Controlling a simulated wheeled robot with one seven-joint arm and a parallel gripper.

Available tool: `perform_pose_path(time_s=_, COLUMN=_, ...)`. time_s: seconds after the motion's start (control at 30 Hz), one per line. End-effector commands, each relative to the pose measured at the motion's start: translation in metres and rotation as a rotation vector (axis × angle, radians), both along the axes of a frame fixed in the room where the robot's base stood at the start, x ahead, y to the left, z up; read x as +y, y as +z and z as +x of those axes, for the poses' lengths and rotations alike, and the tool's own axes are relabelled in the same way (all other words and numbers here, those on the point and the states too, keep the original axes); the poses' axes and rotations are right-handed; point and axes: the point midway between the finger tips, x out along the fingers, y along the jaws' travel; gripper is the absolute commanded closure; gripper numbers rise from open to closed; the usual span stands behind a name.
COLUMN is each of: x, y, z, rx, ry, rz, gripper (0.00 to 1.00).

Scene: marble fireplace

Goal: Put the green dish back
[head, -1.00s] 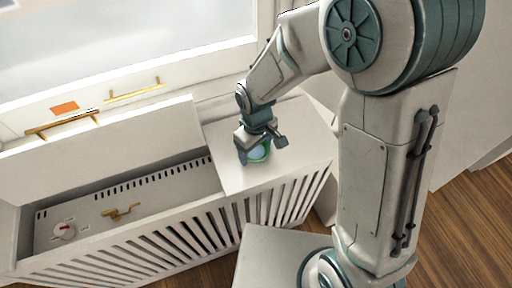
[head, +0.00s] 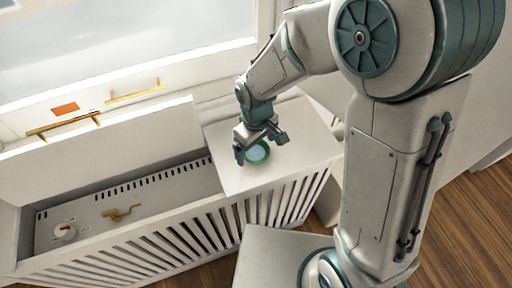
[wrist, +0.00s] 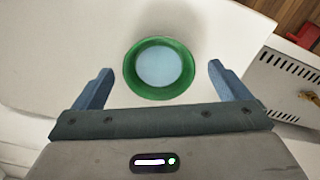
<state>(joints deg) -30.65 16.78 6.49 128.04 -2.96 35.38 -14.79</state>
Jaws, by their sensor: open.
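The green dish (head: 267,147) is small and round with a pale blue inside. It rests on the white top (head: 300,165) of the slatted radiator cover, at the closed right part. In the wrist view the dish (wrist: 132,84) lies ahead of my gripper (wrist: 156,82), between the lines of its two blue fingers. My gripper (head: 258,150) is open and empty, just above and beside the dish in the head view. The fingers look apart from the dish in the wrist view.
Left of the top is an open compartment with a brass handle (head: 122,212) and a dial (head: 65,232). Its raised lid (head: 110,155) leans toward the window. A red object (wrist: 308,37) shows at the wrist view's right edge. The top around the dish is clear.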

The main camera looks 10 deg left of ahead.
Motion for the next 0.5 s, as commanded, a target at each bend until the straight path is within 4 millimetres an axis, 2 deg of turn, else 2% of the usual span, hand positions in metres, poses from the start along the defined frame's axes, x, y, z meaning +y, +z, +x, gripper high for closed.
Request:
perform_pose_path(time_s=0.1, x=0.000, y=0.030, z=0.001, rx=-0.005, ry=-0.001, rz=0.004, gripper=0.04)
perform_pose_path(time_s=0.3, x=0.000, y=0.072, z=0.001, rx=-0.005, ry=-0.001, rz=0.002, gripper=0.04)
perform_pose_path(time_s=0.5, x=0.000, y=0.097, z=0.000, rx=-0.002, ry=0.000, rz=0.001, gripper=0.04)
